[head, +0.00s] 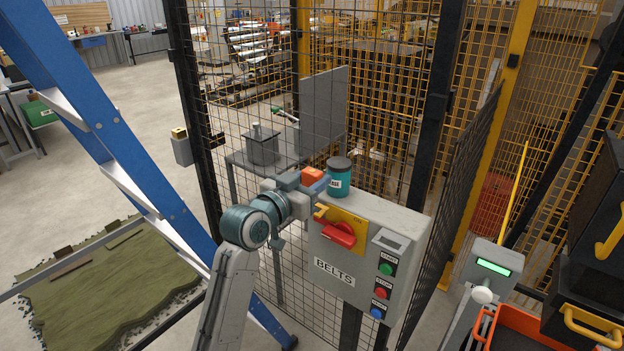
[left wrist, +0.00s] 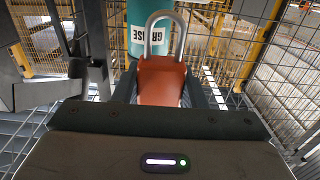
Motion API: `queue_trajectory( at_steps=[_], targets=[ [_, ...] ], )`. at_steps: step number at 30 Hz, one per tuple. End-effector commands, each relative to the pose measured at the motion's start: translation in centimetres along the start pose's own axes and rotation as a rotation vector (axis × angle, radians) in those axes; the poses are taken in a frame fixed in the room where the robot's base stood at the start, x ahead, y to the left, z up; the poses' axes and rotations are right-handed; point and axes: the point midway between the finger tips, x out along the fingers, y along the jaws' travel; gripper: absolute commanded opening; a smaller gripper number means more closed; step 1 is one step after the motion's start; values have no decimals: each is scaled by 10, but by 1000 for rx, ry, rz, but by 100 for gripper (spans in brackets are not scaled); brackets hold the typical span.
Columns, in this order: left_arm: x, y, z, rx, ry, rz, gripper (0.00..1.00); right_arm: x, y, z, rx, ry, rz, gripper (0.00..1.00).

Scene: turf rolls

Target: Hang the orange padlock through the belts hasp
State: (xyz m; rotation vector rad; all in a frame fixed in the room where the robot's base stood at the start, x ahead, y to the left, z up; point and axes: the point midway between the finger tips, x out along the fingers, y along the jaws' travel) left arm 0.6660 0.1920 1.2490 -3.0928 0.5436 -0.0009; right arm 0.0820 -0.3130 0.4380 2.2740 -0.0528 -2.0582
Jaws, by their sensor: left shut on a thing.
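The orange padlock (head: 312,175) is held between the fingers of my left gripper (head: 303,183), above the upper left corner of the grey BELTS box (head: 368,262). In the left wrist view the padlock (left wrist: 161,82) sits between both fingers, its grey shackle (left wrist: 181,35) pointing away from the gripper. I cannot tell whether the shackle is locked. On the box front is a yellow plate with a red rotary handle (head: 338,234). A small yellow-orange hasp piece (head: 321,211) sticks out by the handle, just below the gripper and apart from the padlock. My right gripper is not in view.
A teal grease can (head: 339,180) stands on the box top, close beside the padlock. Black mesh fence surrounds the box. A blue ladder (head: 130,150) rises at left. A post with a green display (head: 493,266) and an orange tray (head: 515,325) are at right.

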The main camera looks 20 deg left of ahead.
Motion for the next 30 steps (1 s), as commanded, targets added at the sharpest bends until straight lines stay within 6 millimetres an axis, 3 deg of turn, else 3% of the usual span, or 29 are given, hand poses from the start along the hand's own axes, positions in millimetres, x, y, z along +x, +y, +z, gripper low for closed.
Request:
queue_trajectory(
  at_steps=[30],
  targets=[
    [0, 0, 27, 0, 0, 0, 13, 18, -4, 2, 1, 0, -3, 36]
  ],
)
